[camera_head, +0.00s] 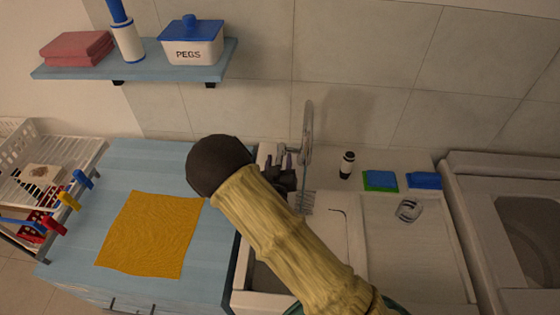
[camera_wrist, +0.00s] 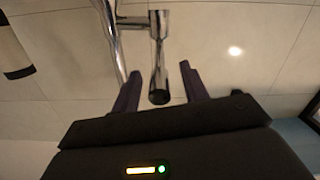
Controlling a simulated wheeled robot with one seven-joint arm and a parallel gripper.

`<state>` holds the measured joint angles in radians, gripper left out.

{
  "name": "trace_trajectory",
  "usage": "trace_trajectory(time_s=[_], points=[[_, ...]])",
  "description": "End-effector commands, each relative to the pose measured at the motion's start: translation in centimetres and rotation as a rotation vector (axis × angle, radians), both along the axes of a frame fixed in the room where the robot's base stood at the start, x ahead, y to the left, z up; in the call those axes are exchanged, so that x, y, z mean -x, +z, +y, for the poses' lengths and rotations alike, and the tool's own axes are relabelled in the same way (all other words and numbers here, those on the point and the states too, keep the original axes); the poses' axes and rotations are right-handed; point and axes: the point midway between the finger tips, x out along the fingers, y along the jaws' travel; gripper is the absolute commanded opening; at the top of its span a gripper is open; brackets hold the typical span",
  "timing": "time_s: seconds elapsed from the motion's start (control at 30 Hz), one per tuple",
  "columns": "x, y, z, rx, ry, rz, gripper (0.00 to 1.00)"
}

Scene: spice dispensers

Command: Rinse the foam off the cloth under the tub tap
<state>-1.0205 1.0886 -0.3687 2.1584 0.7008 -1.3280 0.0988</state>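A flat yellow-orange cloth (camera_head: 150,236) lies on the light blue worktop left of the tub; I see no clear foam on it. The chrome tap (camera_head: 308,132) rises at the back of the white tub (camera_head: 262,278), which my arm partly hides. My gripper (camera_head: 282,172) is at the tap's base. In the wrist view, my gripper (camera_wrist: 158,82) is open, its two dark fingers on either side of a short chrome part of the tap (camera_wrist: 158,50) with a dark end. Whether they touch it I cannot tell. No water shows.
A ribbed draining board (camera_head: 415,265) with a clear glass-like item (camera_head: 408,210) lies right of the basin. A dark-capped bottle (camera_head: 347,165) and blue and green sponges (camera_head: 380,181) stand behind it.

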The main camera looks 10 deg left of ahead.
Motion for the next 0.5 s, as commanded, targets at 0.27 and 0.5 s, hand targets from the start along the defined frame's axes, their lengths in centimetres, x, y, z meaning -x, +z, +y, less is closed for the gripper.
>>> trace_trajectory(time_s=[0.27,0.5], points=[[-0.1,0.0,-0.1,-0.001,-0.002,-0.001,0.47],[1.6,-0.1,-0.2,-0.001,-0.001,0.001,0.47]])
